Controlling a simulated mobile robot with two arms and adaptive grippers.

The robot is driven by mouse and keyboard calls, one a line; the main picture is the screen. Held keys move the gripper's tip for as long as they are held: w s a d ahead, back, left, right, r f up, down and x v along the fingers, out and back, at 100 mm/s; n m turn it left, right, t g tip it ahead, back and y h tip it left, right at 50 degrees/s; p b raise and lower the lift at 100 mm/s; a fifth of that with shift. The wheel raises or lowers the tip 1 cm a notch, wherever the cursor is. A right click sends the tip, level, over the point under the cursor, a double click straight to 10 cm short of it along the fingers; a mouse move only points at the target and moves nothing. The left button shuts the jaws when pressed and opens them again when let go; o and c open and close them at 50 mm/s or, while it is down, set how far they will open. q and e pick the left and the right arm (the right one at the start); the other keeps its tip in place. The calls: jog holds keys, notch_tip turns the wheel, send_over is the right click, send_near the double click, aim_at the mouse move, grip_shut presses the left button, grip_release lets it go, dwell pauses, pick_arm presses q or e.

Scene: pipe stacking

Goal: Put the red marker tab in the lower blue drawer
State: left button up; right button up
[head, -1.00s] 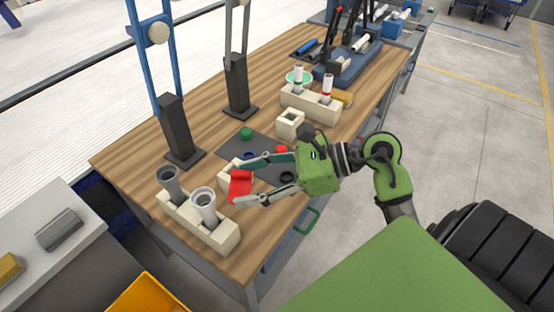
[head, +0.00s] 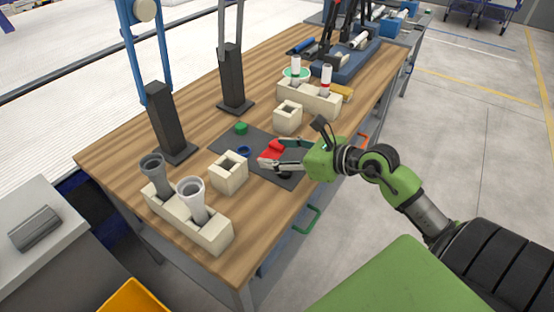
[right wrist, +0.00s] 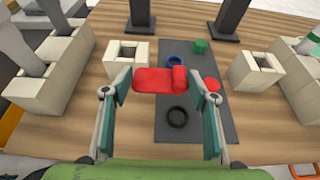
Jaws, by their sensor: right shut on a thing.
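The red marker tab (head: 268,156) is held in my right gripper (head: 270,155) above the dark grey mat. In the right wrist view the tab (right wrist: 155,80) lies crosswise between the two fingers (right wrist: 162,84), with a raised roll at its right end. Below the table's near side, a blue-grey drawer front (head: 272,262) shows in part, with a green handle (head: 306,220). An orange handle (head: 363,139) shows farther back, partly behind my right arm. I cannot tell which drawer is the lower one. My left gripper is out of view.
The dark mat (head: 222,147) carries a green piece (head: 241,128), a blue ring (head: 243,152) and a black ring (right wrist: 177,116). A pale square holder (head: 229,181) and a block with grey pipes (head: 216,240) stand at left.

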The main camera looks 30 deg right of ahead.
aim_at(279, 154)
jog(key=w+d+f, duration=0.1)
jog(key=f, duration=0.1)
jog(key=w+d+f, duration=0.1)
jog(key=w+f, duration=0.1)
jog(key=w+d+f, duration=0.1)
jog(key=w+f, duration=0.1)
jog(key=shift+d+f+b, duration=0.25)
jog(key=shift+d+b, duration=0.05)
jog(key=shift+b, duration=0.1)
jog(key=shift+f, duration=1.5)
jog(key=shift+f, duration=0.15)
jog(key=o, duration=0.9)
